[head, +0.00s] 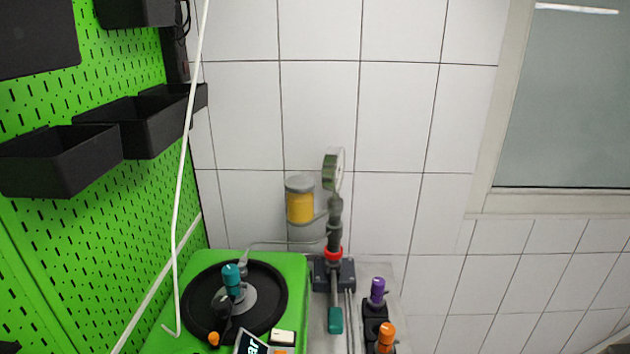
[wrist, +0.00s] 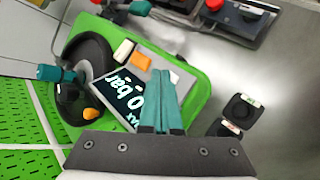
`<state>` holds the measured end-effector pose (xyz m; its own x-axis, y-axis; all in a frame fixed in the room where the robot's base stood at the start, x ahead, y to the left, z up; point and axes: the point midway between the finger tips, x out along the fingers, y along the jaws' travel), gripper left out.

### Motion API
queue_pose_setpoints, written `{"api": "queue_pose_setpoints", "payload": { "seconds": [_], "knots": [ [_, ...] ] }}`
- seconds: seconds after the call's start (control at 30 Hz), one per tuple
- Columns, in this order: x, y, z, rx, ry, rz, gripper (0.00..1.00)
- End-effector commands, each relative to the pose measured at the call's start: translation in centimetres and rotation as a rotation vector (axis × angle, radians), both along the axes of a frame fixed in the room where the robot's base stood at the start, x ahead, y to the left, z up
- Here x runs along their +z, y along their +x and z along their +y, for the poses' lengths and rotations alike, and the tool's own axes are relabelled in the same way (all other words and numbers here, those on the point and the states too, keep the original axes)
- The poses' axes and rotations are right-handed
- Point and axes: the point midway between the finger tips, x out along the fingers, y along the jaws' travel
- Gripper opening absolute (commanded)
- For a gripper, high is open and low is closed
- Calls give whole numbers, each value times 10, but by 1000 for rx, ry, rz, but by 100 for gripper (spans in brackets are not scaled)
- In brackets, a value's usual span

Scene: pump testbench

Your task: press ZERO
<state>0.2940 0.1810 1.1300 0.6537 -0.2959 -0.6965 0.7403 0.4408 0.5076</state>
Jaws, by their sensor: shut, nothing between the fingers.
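No ZERO label is legible in either view. In the wrist view, a black display (wrist: 122,95) with pale cyan text including "0 bar" lies on the green bench panel (wrist: 200,84). An orange button (wrist: 123,51) and an off-white button (wrist: 140,61) sit beside it. The head view shows the display (head: 252,345) and off-white button (head: 283,337) at the bottom edge, partly cut off. My gripper (wrist: 164,76) has teal fingers together and empty, over the display's right edge, apart from both buttons. My gripper is not in the head view.
A black round plate (head: 197,310) carries a teal-capped part (head: 232,278) and an orange knob (head: 214,339). A gauge on a pipe (head: 333,170) stands behind. Two small black boxes (wrist: 243,109) (wrist: 228,129) lie on bare grey surface to the right.

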Motion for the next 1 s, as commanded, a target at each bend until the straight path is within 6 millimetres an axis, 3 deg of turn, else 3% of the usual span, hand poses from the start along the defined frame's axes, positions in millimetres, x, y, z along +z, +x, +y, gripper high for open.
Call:
{"api": "queue_pose_setpoints", "payload": {
  "seconds": [0.37,0.7,1.0],
  "knots": [
    [0,0,0,0,0,0,0],
    [16,0,0,2,1,-1,0],
    [18,0,0,1,1,0,0]
  ]
}}
